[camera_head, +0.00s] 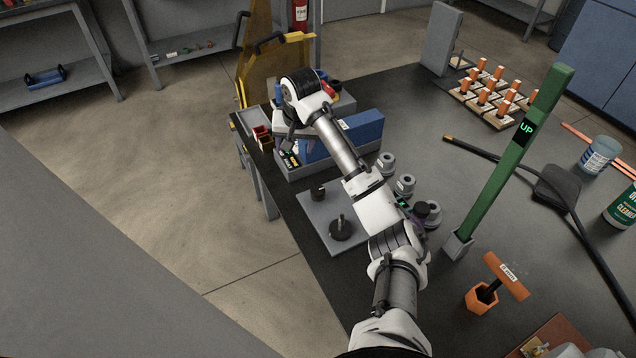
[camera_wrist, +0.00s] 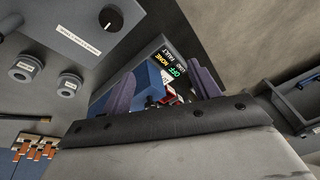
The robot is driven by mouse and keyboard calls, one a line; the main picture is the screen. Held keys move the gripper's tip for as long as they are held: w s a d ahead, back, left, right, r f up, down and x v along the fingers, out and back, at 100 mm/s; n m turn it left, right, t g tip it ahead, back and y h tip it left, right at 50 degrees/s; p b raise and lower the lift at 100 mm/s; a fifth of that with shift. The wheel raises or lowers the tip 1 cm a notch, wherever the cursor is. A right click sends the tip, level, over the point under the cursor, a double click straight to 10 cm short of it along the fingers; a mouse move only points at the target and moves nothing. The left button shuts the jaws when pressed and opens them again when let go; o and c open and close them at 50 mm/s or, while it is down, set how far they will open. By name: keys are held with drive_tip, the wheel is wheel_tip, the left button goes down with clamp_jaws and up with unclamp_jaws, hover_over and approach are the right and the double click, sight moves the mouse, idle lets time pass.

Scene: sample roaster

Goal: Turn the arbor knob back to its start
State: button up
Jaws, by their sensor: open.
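My gripper (camera_wrist: 162,72) is open in the wrist view, with its two purple fingers apart and nothing held between them. In the head view my arm reaches across the table to the blue-topped machine (camera_head: 365,128) at the table's left edge; the fingers are mostly hidden there. The machine's blue body (camera_wrist: 151,77) and its lit status panel (camera_wrist: 172,62) lie beyond the fingers. I cannot tell for sure which part is the arbor knob. A black knob (camera_wrist: 110,18) is on a grey labelled plate, left of the fingers; the label is too small to read.
The grey plate (camera_head: 308,206) also carries a black disc with a stem (camera_head: 341,230). Several grey round fittings (camera_head: 405,185) stand beside my arm. A green post marked UP (camera_head: 513,155) and an orange handle (camera_head: 505,277) rise at the right. Open floor lies left.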

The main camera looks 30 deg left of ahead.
sight(318, 191)
drive_tip(key=d+f+m+g+h, duration=0.1)
drive_tip(key=d+g+h, duration=0.15)
drive_tip(key=d, duration=0.35)
drive_tip(key=shift+t, duration=0.45)
drive_tip(key=f+b, duration=0.1)
drive_tip(key=f, duration=0.2)
drive_tip(key=f+b, duration=0.2)
drive_tip(key=f, duration=0.2)
drive_tip(key=f+b, duration=0.1)
drive_tip(key=f, duration=0.3)
drive_tip(key=shift+w+d+f+b, duration=0.15)
drive_tip(key=shift+w+b, duration=0.2)
drive_tip(key=shift+w, duration=0.05)
drive_tip(key=shift+w+f+p, duration=0.1)
drive_tip(key=shift+f+p, duration=0.2)
drive_tip(key=shift+f, duration=0.95)
drive_tip(key=c, duration=1)
